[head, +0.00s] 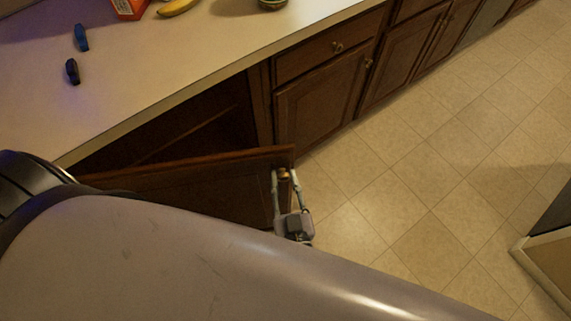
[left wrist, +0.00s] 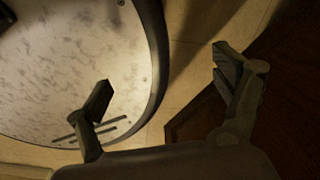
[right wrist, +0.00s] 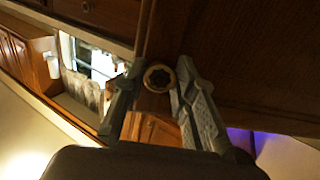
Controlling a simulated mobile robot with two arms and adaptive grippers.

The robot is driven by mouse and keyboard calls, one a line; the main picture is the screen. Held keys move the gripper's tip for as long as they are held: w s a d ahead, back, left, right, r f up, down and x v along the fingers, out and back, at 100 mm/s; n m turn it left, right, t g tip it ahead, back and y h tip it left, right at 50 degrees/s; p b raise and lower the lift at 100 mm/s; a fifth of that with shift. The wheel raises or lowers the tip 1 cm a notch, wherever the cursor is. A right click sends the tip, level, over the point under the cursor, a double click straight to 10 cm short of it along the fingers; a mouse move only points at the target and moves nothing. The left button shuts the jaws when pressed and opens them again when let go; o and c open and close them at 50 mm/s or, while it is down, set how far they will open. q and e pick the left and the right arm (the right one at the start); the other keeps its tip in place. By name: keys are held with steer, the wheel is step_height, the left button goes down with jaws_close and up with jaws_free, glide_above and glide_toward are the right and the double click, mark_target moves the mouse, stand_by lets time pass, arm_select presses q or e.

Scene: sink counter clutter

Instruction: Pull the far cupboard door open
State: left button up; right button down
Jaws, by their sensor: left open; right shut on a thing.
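The cupboard door (head: 190,187) is a dark brown wooden panel, swung well out from the counter front. The dark cupboard interior (head: 205,115) shows behind it. My right gripper (head: 284,174) is at the door's free edge, shut on its round brass knob. In the right wrist view the knob (right wrist: 159,78) sits between the two fingers, close against the wooden door (right wrist: 235,50). My left gripper (left wrist: 165,78) is open and empty in the left wrist view, low over the floor. It is not visible in the head view. My grey arm hides the lower part of the door.
Shut cupboards and drawers (head: 325,100) continue along the counter to the right. On the countertop (head: 150,60) lie two small dark items (head: 77,55), a banana (head: 177,7) and a red box (head: 130,8). The tiled floor (head: 420,190) right of the door is clear.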

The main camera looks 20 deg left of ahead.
steer(key=s, duration=0.1)
steer(key=s+d+h, duration=0.1)
steer(key=s+m, duration=0.1)
steer(key=shift+s+d+t+p, duration=0.15)
steer(key=shift+d+t+p, duration=0.15)
steer(key=shift+t, duration=0.1)
steer(key=shift+s+d, duration=0.1)
steer(key=shift+s, duration=0.25)
steer(key=c, duration=1.3)
jaws_free()
arm_select(q)
steer(key=shift+w+r, duration=0.5)
steer(key=shift+w, duration=0.1)
arm_select(e)
steer(key=shift+s+d, duration=0.1)
steer(key=shift+s, duration=0.15)
arm_select(q)
steer(key=shift+w, duration=0.1)
arm_select(e)
steer(key=v, duration=0.7)
steer(key=shift+s, duration=0.1)
